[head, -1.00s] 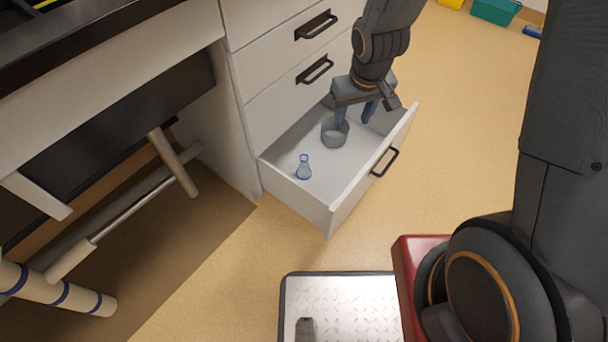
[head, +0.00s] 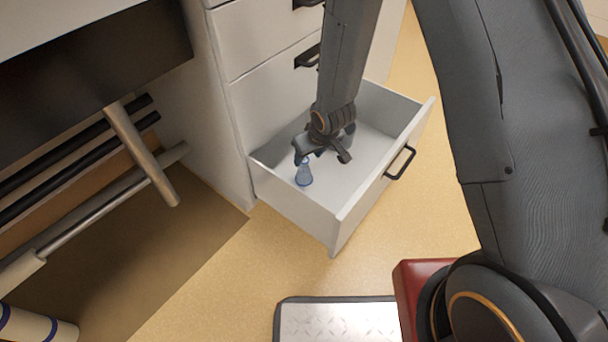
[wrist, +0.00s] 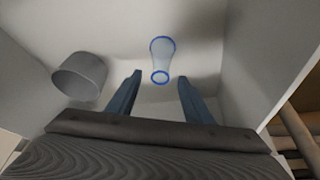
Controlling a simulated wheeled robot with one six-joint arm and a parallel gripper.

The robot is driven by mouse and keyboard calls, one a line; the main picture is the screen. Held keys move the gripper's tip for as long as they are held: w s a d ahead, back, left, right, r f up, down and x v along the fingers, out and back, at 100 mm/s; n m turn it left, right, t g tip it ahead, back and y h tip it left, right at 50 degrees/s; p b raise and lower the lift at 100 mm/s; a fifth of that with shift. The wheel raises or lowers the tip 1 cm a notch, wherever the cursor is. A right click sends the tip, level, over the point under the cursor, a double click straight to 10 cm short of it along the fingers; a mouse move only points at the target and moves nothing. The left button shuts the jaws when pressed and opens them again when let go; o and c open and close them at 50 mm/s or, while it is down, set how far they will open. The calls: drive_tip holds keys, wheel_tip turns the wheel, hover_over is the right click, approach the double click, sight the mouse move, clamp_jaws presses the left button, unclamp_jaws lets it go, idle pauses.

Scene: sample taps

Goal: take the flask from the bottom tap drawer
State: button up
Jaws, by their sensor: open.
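The bottom drawer (head: 345,212) of the white cabinet is pulled out. The flask (head: 304,176), small, blue and clear, stands in its front left part. In the wrist view the flask (wrist: 161,62) is ahead of the fingertips, in line with the gap between them. My gripper (wrist: 158,80) is open and empty, its two blue fingers apart. In the head view my gripper (head: 318,162) is over the left part of the drawer, beside and above the flask, and hides part of it.
Drawer walls enclose the gripper. The closed drawers (head: 268,40) rise behind, and a table frame stands at left.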

sight(304, 170)
drive_tip(key=b+x, duration=0.1)
drive_tip(key=x, duration=0.1)
drive_tip(key=b+x, duration=0.2)
drive_tip(key=x, duration=0.1)
drive_tip(key=shift+w+a+f, duration=0.15)
drive_tip(key=shift+w+a, duration=0.15)
drive_tip(key=shift+w, duration=0.05)
clamp_jaws()
